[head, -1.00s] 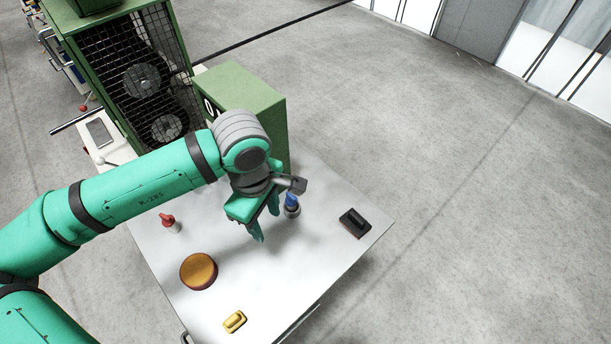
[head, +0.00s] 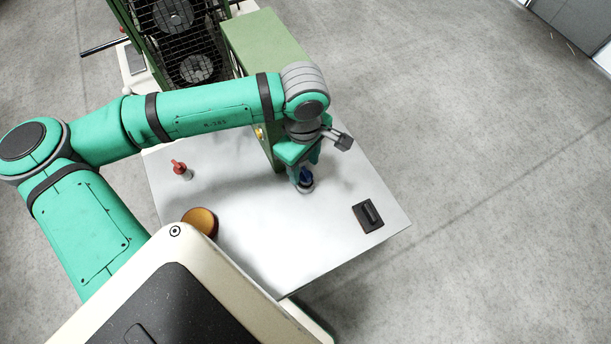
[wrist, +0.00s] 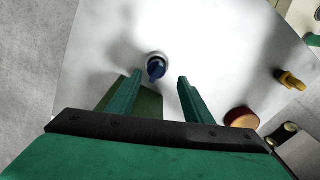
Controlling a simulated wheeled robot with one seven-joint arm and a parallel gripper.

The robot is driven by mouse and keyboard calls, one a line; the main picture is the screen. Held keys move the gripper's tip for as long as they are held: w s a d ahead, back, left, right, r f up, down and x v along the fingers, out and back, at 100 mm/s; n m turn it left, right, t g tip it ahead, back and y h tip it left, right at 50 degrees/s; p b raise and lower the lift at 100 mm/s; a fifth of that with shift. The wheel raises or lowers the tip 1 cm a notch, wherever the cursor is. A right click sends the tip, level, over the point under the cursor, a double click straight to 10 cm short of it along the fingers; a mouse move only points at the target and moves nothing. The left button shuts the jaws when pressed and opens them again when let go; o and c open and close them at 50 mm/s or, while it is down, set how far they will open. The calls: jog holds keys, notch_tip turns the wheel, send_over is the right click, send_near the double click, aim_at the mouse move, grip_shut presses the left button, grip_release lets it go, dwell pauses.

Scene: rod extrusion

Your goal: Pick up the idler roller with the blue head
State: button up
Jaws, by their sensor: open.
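The idler roller with the blue head (head: 306,174) stands upright on the white table, its pale base showing below the blue head. In the wrist view the blue head (wrist: 156,69) lies roughly midway between my two fingertips, close to their line. My gripper (head: 303,172) is open, with its fingers pointing down around or just beside the roller. In the wrist view my gripper (wrist: 159,77) shows a clear gap on each side of the roller, and I see no contact. The fingers partly hide the roller in the head view.
A red-headed piece (head: 180,168) stands at the table's left. An orange disc (head: 201,221) lies near the front, partly behind my body. A black block (head: 368,215) lies at the right. A green machine housing (head: 262,45) rises close behind my gripper.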

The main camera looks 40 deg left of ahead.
aim_at(306, 171)
jog(key=shift+w+f, duration=0.15)
jog(key=shift+f, duration=1.2)
jog(key=shift+w+f, duration=0.15)
jog(key=shift+f, duration=1.15)
jog(key=shift+c, duration=0.3)
grip_shut()
jog(key=shift+r, duration=0.1)
